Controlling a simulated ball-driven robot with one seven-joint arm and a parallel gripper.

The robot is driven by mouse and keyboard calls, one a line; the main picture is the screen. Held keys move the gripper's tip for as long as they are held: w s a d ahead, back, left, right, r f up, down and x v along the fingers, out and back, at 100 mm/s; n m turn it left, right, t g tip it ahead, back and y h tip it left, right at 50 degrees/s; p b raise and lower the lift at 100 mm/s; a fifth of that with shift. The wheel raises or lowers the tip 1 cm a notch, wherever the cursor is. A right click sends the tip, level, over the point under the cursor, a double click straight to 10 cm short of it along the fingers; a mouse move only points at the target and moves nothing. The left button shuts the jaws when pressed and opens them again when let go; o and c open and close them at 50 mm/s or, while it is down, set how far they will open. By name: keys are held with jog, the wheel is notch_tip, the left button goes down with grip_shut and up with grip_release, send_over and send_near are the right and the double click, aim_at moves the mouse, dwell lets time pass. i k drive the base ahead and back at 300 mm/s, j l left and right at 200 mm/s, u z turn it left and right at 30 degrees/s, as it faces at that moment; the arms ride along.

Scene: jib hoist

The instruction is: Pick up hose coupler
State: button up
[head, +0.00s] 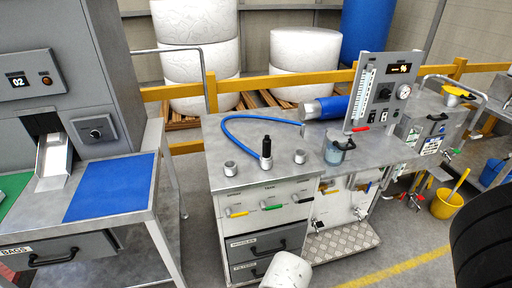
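The hose coupler (266,147) looks like a small dark upright cylinder. It stands at the middle one of three grey round ports on the metal bench top. The blue hose (226,127) arcs over the bench from the right and ends near it. Whether the coupler is locked onto the port cannot be told. The left port (230,168) and the right port (300,157) are bare. My gripper is not in view; a white rounded part at the bottom centre may be my arm.
A clear jug (334,153) and an upright gauge panel (380,92) stand on the bench to the right. A dark tyre-like shape (485,215) fills the right edge. The bench top left of the ports is clear.

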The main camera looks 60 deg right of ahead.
aim_at(267, 156)
jog(key=z, duration=1.45)
